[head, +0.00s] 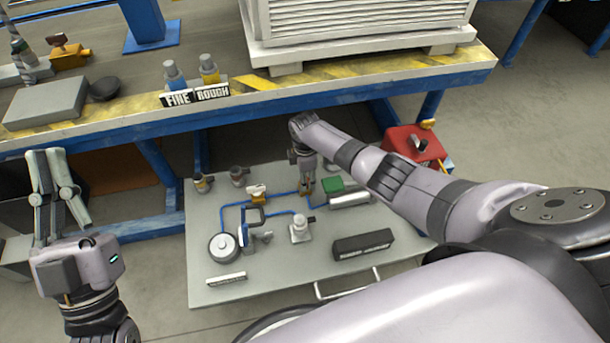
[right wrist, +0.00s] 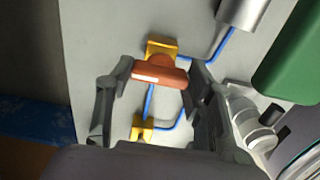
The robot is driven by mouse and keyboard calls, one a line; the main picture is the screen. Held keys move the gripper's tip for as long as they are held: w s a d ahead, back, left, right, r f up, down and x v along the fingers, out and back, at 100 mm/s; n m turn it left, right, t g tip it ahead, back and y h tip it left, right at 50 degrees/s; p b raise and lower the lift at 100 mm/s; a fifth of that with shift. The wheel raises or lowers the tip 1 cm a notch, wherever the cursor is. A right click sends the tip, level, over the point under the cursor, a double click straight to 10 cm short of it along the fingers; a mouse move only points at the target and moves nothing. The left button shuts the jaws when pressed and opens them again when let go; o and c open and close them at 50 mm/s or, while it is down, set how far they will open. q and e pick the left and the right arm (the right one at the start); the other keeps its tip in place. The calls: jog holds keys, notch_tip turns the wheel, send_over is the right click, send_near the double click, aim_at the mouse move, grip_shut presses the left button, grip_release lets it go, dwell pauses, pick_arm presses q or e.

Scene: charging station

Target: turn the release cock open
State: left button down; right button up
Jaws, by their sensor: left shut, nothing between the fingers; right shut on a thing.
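The release cock has an orange handle (right wrist: 160,74) with a white stripe on a yellow body (right wrist: 162,47). It sits on the grey panel (head: 205,290), joined to blue tubing. My right gripper (right wrist: 162,76) is shut on the orange handle, one finger at each end. In the head view my right gripper (head: 306,184) reaches down to the panel and mostly hides the cock.
The panel also carries a second yellow fitting (head: 257,191), a round gauge (head: 222,247), a green block (head: 332,185) and a black labelled block (head: 362,244). A workbench (head: 300,102) stands behind, above the panel's far edge. A red box (head: 412,143) is at right.

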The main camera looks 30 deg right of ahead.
dwell(0.5)
jog(key=o, duration=1.2)
jog(key=shift+c, duration=0.2)
jog(key=shift+r, duration=0.1)
notch_tip(320, 180, up, 12)
